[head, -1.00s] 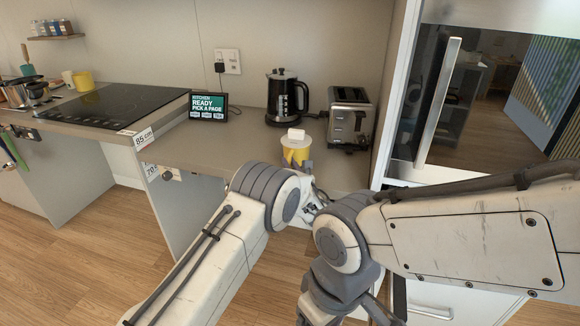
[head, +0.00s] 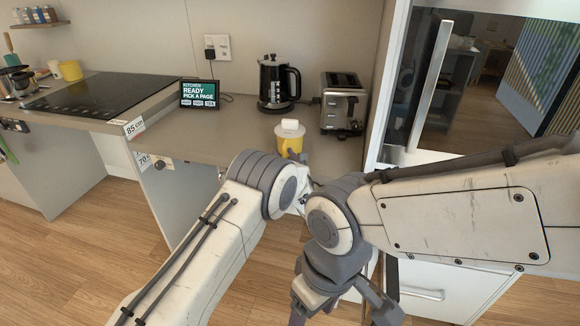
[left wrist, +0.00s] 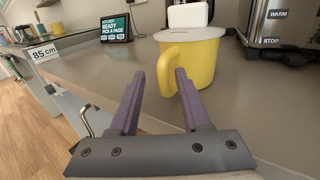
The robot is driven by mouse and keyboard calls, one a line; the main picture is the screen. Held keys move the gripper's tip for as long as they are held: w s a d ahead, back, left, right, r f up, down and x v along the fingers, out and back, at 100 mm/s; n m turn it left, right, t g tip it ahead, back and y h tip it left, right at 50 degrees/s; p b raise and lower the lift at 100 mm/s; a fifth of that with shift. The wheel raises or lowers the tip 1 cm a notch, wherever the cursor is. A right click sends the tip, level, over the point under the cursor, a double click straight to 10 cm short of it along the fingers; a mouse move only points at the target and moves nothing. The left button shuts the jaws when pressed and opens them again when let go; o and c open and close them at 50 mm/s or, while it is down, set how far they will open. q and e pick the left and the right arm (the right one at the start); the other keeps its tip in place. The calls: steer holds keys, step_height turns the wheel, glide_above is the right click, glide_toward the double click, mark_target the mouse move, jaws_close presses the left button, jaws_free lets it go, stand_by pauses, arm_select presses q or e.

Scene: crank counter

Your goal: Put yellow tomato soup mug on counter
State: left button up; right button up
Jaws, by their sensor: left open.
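The yellow mug (head: 289,143) stands upright on the lower counter (head: 220,140), with a pale lid and a white block on top. In the left wrist view the mug (left wrist: 200,62) is just beyond my left gripper (left wrist: 160,74), whose purple fingers are open. The mug's handle points left and appears between the fingertips; I cannot tell whether they touch it. In the head view the left gripper is mostly hidden behind its arm. My right gripper (head: 343,303) hangs low at the bottom edge, partly cut off; its jaws are unclear.
A black kettle (head: 276,83) and a toaster (head: 341,104) stand behind the mug. A small screen (head: 199,94) is to the left, beside the raised hob (head: 100,98). A tall oven cabinet (head: 397,110) bounds the right. Counter left of the mug is clear.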

arm_select(q)
steer(key=v, duration=1.1)
steer(key=s+a+r+n+g+y, duration=0.2)
steer(key=s+a+r+n+g, duration=0.1)
steer(key=s+a+n+g, duration=0.4)
steer(key=s+a+r+n+g+y, duration=0.2)
steer(key=s+a+r+n+g, duration=0.15)
steer(key=s+a+n, duration=0.5)
steer(key=s+d+n+g+h, duration=0.3)
steer(key=s+n+h, duration=0.1)
steer(key=s, duration=0.8)
steer(key=s+d+n+g+h, duration=0.3)
steer(key=s+n+g+h, duration=0.1)
steer(key=s, duration=0.9)
steer(key=shift+s+f+n+h+b, duration=0.4)
steer(key=shift+n+h, duration=0.4)
steer(key=shift+n, duration=0.45)
step_height(320, 180, up, 9)
steer(key=p, duration=0.9)
